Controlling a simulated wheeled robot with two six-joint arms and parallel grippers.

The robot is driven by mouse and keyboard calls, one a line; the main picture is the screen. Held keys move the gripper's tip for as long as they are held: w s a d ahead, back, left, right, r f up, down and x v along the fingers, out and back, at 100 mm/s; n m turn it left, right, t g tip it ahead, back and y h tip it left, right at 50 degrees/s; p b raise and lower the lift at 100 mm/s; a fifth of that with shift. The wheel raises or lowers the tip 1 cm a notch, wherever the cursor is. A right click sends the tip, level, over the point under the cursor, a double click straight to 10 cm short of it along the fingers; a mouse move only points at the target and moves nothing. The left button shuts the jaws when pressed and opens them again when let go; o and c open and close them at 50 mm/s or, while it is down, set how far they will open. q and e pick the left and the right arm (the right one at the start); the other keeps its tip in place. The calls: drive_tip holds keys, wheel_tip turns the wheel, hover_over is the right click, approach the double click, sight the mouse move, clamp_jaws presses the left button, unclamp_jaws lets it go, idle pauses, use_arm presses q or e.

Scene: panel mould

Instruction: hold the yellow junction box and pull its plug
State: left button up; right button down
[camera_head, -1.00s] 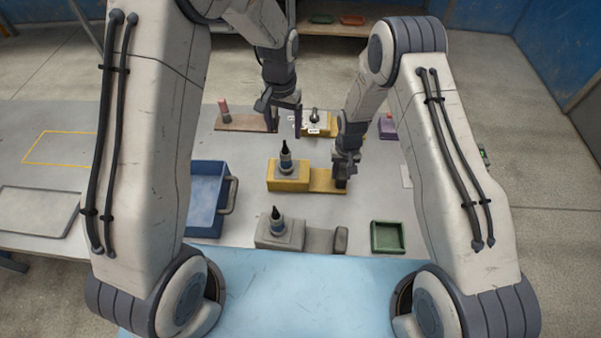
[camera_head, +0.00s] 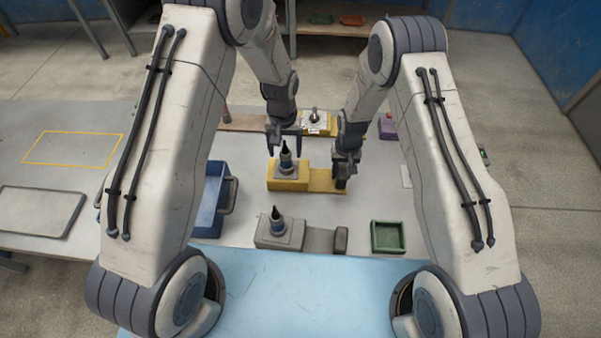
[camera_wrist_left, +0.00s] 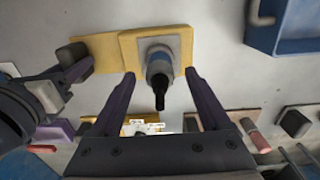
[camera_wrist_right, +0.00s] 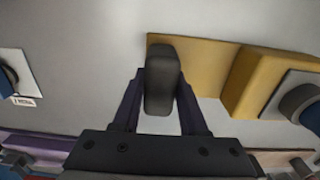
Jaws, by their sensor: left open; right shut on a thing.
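The yellow junction box (camera_head: 270,178) stands mid-table, with a yellow plate (camera_head: 322,182) running right to an upright dark block (camera_wrist_right: 162,75). Its plug (camera_head: 287,163), blue-grey with a black tip, stands upright on a grey square on top of the box. My right gripper (camera_head: 342,176) is shut on the dark block, its fingers on both sides in the right wrist view. My left gripper (camera_head: 284,150) is open above the box. In the left wrist view its fingers stand either side of the plug (camera_wrist_left: 159,72), with visible gaps.
A grey box (camera_head: 268,239) with a similar plug stands in front. A blue bin (camera_head: 208,200) is at left, a green tray (camera_head: 388,237) at front right. Behind stand another yellow box (camera_head: 325,127) with labels and a purple block (camera_head: 387,128).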

use_arm(q)
drive_tip(key=shift+f, duration=1.55)
drive_tip(key=shift+c, duration=0.3)
clamp_jaws()
